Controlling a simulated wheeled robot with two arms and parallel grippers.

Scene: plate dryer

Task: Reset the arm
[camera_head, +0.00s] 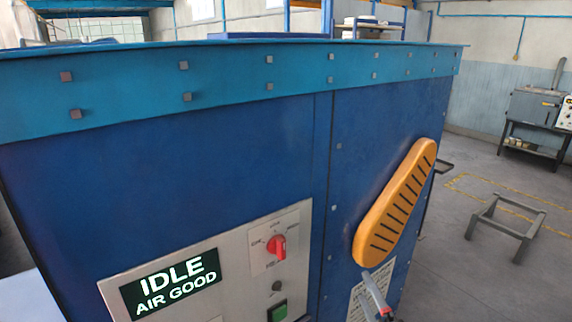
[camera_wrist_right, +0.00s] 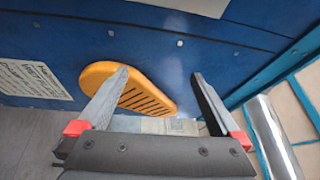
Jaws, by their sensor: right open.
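My right gripper (camera_head: 376,288) shows at the bottom edge of the head view, just below the orange slotted cover (camera_head: 395,205) on the blue machine (camera_head: 235,140). In the right wrist view, my right gripper (camera_wrist_right: 160,78) has its two fingers spread apart with nothing between them. The orange slotted cover (camera_wrist_right: 128,90) lies beyond the fingers, partly behind the left one. No contact with the machine is visible. My left gripper is in neither view.
The machine's control panel (camera_head: 200,275) carries a display reading "IDLE AIR GOOD" (camera_head: 170,284), a red rotary switch (camera_head: 277,246) and a green button (camera_head: 278,312). Open floor with a low metal stand (camera_head: 508,226) lies to the right. A workbench (camera_head: 533,140) stands far right.

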